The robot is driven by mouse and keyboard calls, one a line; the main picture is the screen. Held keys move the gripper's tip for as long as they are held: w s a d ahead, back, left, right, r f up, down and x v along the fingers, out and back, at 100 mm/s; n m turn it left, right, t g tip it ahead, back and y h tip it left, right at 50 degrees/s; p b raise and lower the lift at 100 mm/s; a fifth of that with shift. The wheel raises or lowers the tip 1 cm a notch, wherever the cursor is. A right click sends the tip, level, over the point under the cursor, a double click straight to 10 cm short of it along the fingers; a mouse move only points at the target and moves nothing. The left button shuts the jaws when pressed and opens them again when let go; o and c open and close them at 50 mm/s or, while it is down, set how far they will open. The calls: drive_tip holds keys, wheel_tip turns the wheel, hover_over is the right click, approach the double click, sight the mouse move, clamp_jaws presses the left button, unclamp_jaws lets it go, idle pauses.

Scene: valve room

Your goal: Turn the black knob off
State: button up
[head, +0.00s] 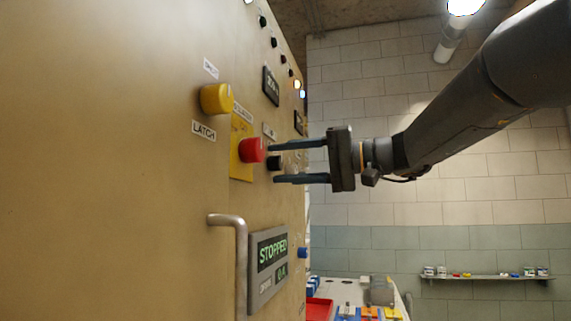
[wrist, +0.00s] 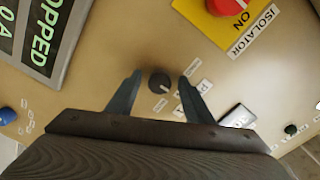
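The black knob (wrist: 159,82) is on the tan panel, with small white labels around it and a pale pointer mark on its face. In the head view the black knob (head: 275,162) shows just right of the red knob. My gripper (head: 275,163) points at the panel with its two fingers apart, one above and one below the knob. In the wrist view my gripper (wrist: 160,80) has one finger on each side of the knob, with a gap on both sides. I cannot tell how far the fingertips are from the panel.
A red isolator knob (head: 252,150) on a yellow plate sits close by. A yellow latch knob (head: 216,98), a metal handle (head: 241,262) and a display reading STOPPED (head: 268,262) are on the same panel. A table (head: 340,290) with coloured items and a wall shelf (head: 487,277) stand beyond.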

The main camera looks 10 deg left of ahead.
drive_tip(key=s+d+b, duration=0.1)
drive_tip(key=d+b, duration=0.1)
drive_tip(key=d, duration=0.5)
drive_tip(key=shift+s+d, duration=0.15)
drive_tip(key=shift+d, duration=0.25)
idle(0.4)
